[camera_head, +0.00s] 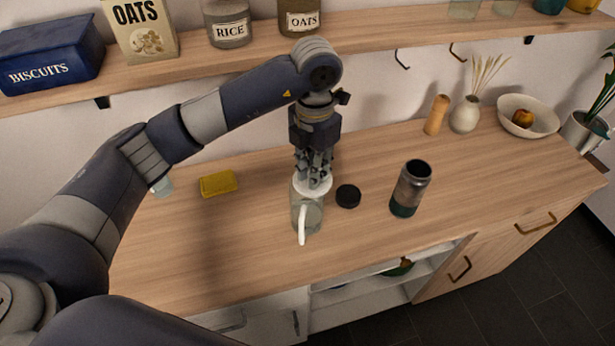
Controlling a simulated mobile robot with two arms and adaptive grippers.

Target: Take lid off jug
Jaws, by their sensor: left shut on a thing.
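A clear jug (311,216) with a white handle stands upright on the wooden counter, near the middle of the view. Its white lid (314,184) is at the jug's top; I cannot tell whether there is a gap between them. My left gripper (315,173) points straight down over the jug with its fingers shut on the lid. The fingers hide part of the lid's top. My right gripper is not in view.
A dark flask (410,188) stands to the right of the jug, with a black cap (348,195) lying between them. A yellow sponge (218,183) lies to the left. A shelf (180,70) with jars and boxes runs above the counter (240,240).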

